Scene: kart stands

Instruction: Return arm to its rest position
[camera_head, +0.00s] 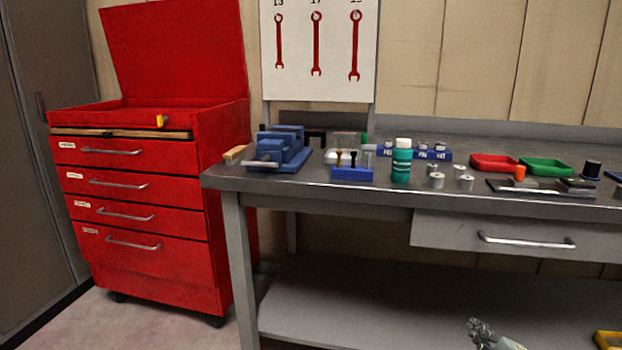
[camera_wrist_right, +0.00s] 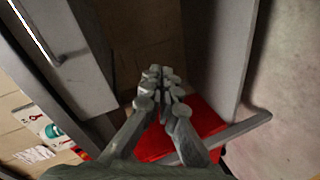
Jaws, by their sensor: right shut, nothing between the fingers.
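My right gripper (camera_head: 480,332) shows at the bottom edge of the head view, low in front of the workbench (camera_head: 330,190) and below its top. In the right wrist view its fingers (camera_wrist_right: 160,95) are together with nothing between them. Most of the right arm is out of the head view. My left gripper is in neither view.
A red tool cabinet (camera_head: 145,200) stands left of the bench. The bench top carries a blue vise (camera_head: 285,150), a green bottle (camera_head: 402,160), a red tray (camera_head: 493,163) and a green tray (camera_head: 545,167). A drawer (camera_head: 520,240) is closed. The lower shelf (camera_head: 340,300) looks mostly bare.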

